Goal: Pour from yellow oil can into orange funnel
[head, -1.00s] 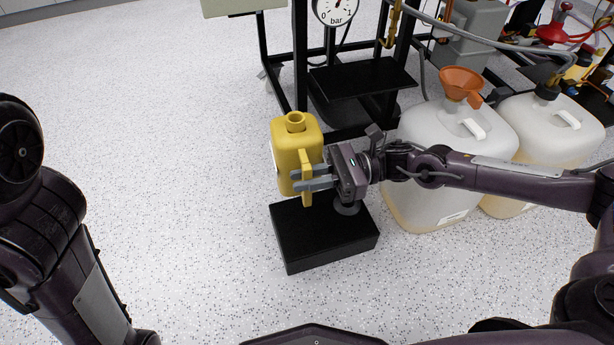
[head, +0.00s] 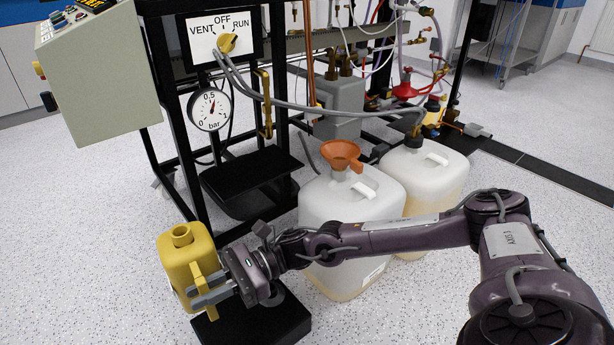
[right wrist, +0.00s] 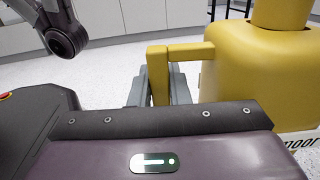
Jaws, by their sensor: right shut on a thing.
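The yellow oil can (head: 184,252) is upright at the lower left of the head view, at the black block. My right gripper (head: 212,289) is shut on its handle. The right wrist view shows the can (right wrist: 258,75) close up, with its handle between the fingers (right wrist: 160,90). Whether the can's base touches the block is hard to tell. The orange funnel (head: 341,154) sits upright in the top of the nearer white canister (head: 330,205), to the right of and beyond the can. My left gripper is not in view.
The black block (head: 262,325) is below the can. A second canister (head: 440,170) with a hose stands beside the first. A black frame with a gauge (head: 210,109), a black shelf (head: 250,168) and grey hoses rises behind. Floor at the left is clear.

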